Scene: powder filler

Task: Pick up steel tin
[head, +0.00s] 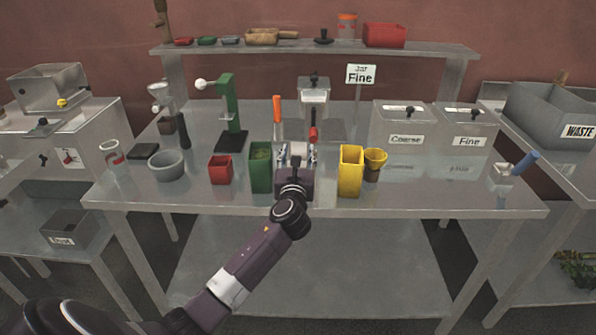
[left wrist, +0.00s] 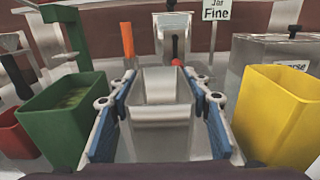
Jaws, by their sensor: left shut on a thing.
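The steel tin (left wrist: 162,95) is a square, shiny metal container in the left wrist view, between the two blue-padded fingers of my left gripper (left wrist: 160,110). The left gripper is shut on it, with one finger on each side. In the head view the left gripper (head: 297,157) is over the middle front of the table, and it mostly hides the tin. I cannot tell whether the tin touches the table. My right gripper is in neither view.
A green container (head: 260,167) stands close left of the gripper, a yellow one (head: 350,171) close right. A red tin (head: 220,169) and grey bowl (head: 166,165) are further left. Behind are a metal dispenser (head: 313,95) and the "Fine" sign (head: 360,74).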

